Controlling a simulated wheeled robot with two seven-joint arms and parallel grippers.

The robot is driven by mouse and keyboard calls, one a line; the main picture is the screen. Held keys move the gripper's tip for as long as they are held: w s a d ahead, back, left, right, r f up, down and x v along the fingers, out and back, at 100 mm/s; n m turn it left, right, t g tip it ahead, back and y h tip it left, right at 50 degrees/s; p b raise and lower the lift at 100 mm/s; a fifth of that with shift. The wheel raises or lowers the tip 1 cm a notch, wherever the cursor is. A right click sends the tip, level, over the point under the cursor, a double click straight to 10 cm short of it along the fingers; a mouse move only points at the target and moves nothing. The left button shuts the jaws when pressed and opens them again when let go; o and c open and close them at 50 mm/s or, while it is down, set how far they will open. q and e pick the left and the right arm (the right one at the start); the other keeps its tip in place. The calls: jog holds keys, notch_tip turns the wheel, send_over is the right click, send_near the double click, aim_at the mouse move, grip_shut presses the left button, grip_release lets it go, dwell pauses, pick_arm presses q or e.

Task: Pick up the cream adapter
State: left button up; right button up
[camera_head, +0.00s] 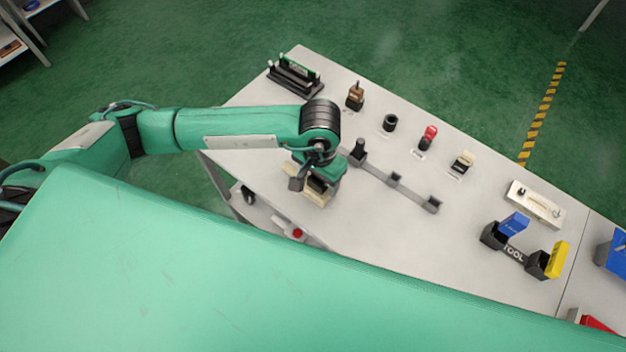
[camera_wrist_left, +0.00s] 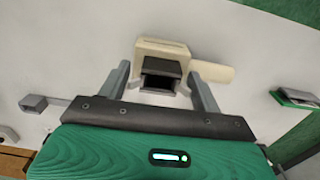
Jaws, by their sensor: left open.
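A small cream piece with a black part (camera_head: 463,162) stands at the right end of the row of small parts on the table; this looks like the cream adapter. My left gripper (camera_head: 309,188) is well to its left, near the table's front edge, pointing down. It is open, over a cream block (camera_head: 319,197). In the left wrist view my two grey fingers (camera_wrist_left: 160,82) stand apart on either side of a black square socket, with the cream block (camera_wrist_left: 160,47) behind it. I cannot tell whether the fingers touch anything. My right gripper is not in view.
A brown part (camera_head: 355,96), a black ring (camera_head: 390,122) and a red part (camera_head: 429,135) share the row. A grey bar with sockets (camera_head: 395,180) lies between. A dark rack (camera_head: 294,76) stands at the back left.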

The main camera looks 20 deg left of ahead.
pick_arm(q)
jog(key=shift+f, duration=0.15)
jog(key=c, duration=1.2)
